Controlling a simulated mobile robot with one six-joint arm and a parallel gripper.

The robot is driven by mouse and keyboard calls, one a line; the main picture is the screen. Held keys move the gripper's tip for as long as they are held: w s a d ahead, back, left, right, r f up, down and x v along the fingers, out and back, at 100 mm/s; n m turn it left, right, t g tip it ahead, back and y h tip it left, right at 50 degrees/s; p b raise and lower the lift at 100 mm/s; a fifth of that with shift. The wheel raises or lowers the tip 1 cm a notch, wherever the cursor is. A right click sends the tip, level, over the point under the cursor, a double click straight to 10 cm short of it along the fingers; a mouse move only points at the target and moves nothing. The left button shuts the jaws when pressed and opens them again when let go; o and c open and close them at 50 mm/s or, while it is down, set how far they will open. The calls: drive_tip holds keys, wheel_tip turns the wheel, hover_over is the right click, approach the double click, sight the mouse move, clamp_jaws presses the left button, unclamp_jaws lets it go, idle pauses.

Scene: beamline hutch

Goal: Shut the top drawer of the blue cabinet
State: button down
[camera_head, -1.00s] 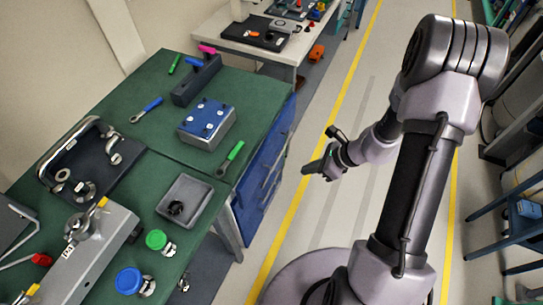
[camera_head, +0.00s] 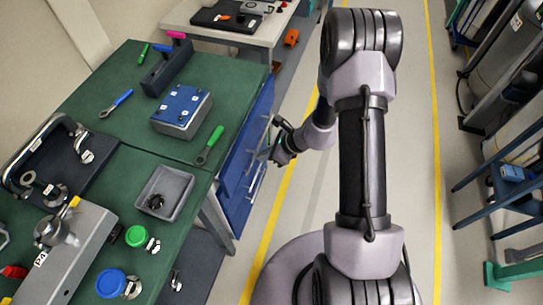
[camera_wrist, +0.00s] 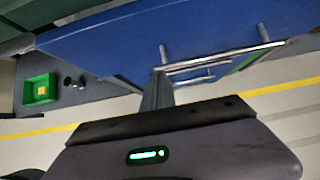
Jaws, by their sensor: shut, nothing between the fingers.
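The blue cabinet (camera_head: 244,178) sits under the green bench top, its drawer fronts facing the aisle. In the wrist view a blue drawer front (camera_wrist: 120,45) with a silver bar handle (camera_wrist: 225,60) fills the upper part, and further handles show beneath it. How far the top drawer stands out is hard to tell. My gripper (camera_head: 272,150) is beside the cabinet front, shut and empty. In the wrist view its fingers (camera_wrist: 158,92) point at the blue front near the handle's left end; whether they touch it cannot be told.
The green bench (camera_head: 135,135) carries a blue-topped box (camera_head: 182,108), a grey tray (camera_head: 163,192) and several tools. A white table (camera_head: 262,32) stands beyond. The aisle floor between the yellow lines is clear. A blue rack (camera_head: 510,190) stands on the right.

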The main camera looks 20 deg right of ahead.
sight(244, 154)
drive_tip(key=w+a, duration=0.1)
drive_tip(key=a, duration=0.1)
drive_tip(key=w+a, duration=0.1)
drive_tip(key=shift+w+a+b, duration=0.35)
drive_tip(key=shift+b, duration=0.05)
